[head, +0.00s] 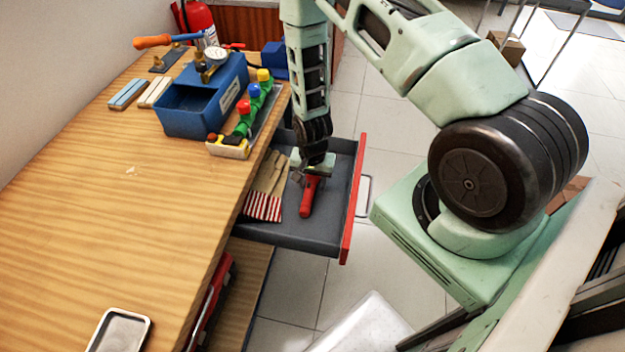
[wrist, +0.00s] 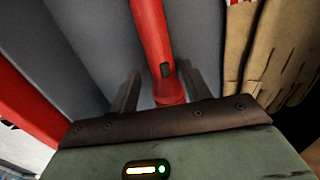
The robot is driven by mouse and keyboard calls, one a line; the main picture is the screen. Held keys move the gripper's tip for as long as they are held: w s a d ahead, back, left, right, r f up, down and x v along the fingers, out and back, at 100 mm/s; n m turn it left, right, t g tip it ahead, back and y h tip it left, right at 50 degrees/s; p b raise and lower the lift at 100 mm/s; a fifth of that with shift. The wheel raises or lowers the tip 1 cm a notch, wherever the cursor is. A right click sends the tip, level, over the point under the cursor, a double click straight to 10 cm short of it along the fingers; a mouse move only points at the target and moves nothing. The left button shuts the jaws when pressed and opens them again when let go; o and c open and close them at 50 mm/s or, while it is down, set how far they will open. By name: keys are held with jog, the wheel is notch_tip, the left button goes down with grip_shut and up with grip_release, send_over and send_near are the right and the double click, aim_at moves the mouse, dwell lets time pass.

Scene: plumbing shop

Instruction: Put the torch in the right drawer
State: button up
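The red torch (head: 308,196) lies on the floor of an open grey drawer with a red front (head: 354,200). My gripper (head: 311,172) is down inside this drawer at the torch's far end. In the wrist view the torch (wrist: 152,40) runs between the two fingers of my gripper (wrist: 160,80). The fingers stand apart, with a visible gap between the torch and the left finger. The torch's far end is partly hidden by my gripper in the head view.
Work gloves (head: 266,190) with striped cuffs lie left of the torch in the drawer. The wooden bench (head: 140,220) holds a blue bin (head: 190,115), a valve manifold (head: 245,120) and a metal tray (head: 120,330). Another red front (head: 208,302) shows under the bench.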

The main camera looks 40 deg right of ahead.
aim_at(312, 183)
notch_tip(312, 183, up, 12)
jog(key=b, duration=0.3)
jog(key=a+r+n, duration=0.3)
jog(key=a+r, duration=0.2)
jog(key=a, duration=0.2)
jog(key=s+a+r+n+y, duration=0.1)
jog(key=s+a+r+n, duration=0.4)
jog(key=a+r, duration=0.3)
jog(key=s+a+r+n, duration=0.3)
jog(key=s+r+n, duration=0.2)
jog(key=s, duration=0.2)
jog(key=s+a+r+n, duration=0.3)
jog(key=s+r+n, duration=0.1)
jog(key=s, duration=0.3)
jog(key=shift+a+r+n, duration=0.35)
jog(key=shift+n, duration=0.25)
